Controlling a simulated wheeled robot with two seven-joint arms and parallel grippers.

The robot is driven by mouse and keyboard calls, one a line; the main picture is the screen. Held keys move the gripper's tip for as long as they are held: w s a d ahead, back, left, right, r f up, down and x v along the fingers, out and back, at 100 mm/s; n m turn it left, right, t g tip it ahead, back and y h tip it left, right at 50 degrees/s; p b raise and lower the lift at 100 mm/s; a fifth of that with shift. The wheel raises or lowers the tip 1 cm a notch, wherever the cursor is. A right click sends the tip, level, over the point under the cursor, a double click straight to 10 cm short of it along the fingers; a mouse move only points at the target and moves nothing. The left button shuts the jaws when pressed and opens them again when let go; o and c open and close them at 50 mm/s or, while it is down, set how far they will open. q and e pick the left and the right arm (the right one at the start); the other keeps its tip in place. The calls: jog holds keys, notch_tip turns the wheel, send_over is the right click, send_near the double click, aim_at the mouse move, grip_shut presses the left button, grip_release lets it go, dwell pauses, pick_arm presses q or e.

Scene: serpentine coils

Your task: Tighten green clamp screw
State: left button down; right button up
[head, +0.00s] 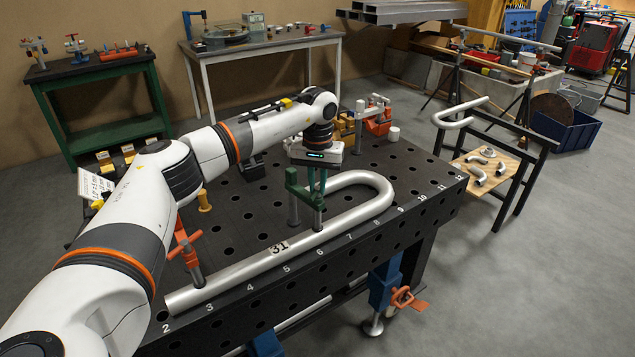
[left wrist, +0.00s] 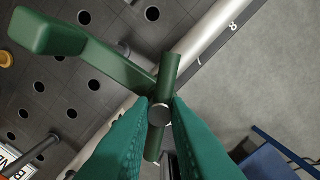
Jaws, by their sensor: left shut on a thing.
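The green clamp (head: 299,191) stands on the black perforated table, with its arm over the bent steel pipe (head: 250,265). In the left wrist view the clamp's green arm (left wrist: 108,58) runs to a screw with a green cross handle (left wrist: 169,74). My left gripper (left wrist: 160,116) points down over the screw, its teal fingers shut on it, one on each side. It also shows in the head view (head: 317,180), above the clamp. The foot of the screw is mostly hidden in the wrist view. My right gripper is in neither view.
An orange clamp (head: 185,250) stands at the pipe's near end. The numbered table edge (head: 300,283) runs along the front. More clamps (head: 374,118) stand at the table's far end. A small stand with pipe bends (head: 491,158) is to the right.

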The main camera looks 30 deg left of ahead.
aim_at(318, 187)
pick_arm(q)
jog(key=c, duration=1.4)
grip_release()
jog(key=shift+r, duration=0.1)
jog(key=shift+o, duration=0.2)
notch_tip(318, 187, up, 12)
jog(key=b, duration=0.2)
